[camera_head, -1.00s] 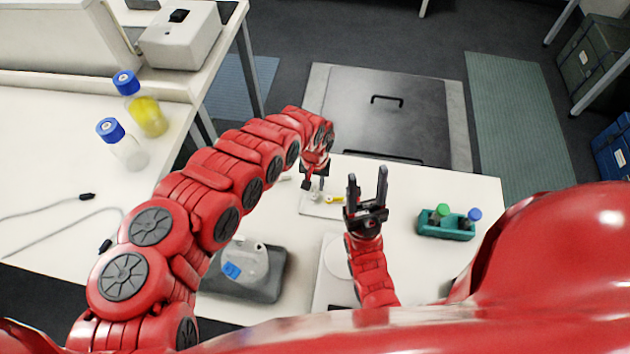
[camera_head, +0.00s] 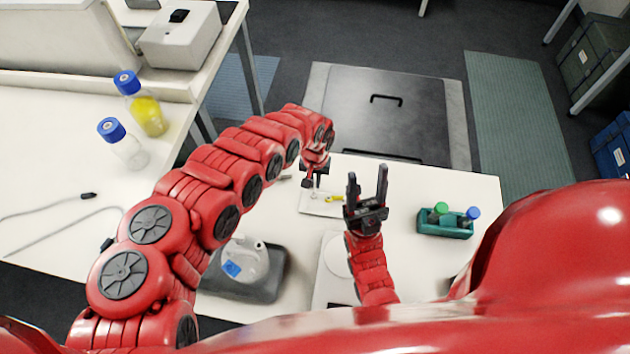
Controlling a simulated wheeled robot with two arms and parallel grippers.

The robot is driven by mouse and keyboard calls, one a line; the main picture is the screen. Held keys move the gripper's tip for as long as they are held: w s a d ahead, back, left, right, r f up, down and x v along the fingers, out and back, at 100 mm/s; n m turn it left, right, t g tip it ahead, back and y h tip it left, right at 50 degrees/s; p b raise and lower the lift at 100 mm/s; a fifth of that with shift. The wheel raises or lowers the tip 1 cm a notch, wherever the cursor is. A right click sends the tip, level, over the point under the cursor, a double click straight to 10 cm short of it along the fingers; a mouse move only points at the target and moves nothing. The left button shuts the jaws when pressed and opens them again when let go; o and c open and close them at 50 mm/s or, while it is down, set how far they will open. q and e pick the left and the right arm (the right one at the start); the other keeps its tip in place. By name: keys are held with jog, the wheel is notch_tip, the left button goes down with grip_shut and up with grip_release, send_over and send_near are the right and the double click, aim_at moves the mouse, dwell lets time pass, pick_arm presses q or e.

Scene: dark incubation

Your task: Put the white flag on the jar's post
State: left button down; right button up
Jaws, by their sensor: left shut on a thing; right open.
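My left gripper (camera_head: 308,187) points down over the back left part of a small white tray (camera_head: 318,209). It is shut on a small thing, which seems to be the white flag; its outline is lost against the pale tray. A yellow flag-like piece (camera_head: 336,198) lies on the tray, just right of that gripper. The translucent white jar (camera_head: 250,262), with a blue label, is on a dark grey tray (camera_head: 262,290), nearer to me and left of the grippers. Its post is hard to make out. My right gripper (camera_head: 368,190) is open and empty, its fingers pointing up and away.
A teal rack (camera_head: 444,231) with a green-capped and a blue-capped item stands at the right. A white device (camera_head: 334,290) lies near the front middle. Bottles with blue caps (camera_head: 148,115) and cables are on the left bench. The table's back right is clear.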

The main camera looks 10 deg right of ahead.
pick_arm(q)
jog(key=shift+r+p, duration=1.35)
jog(key=shift+r, duration=0.55)
jog(key=shift+s, duration=0.15)
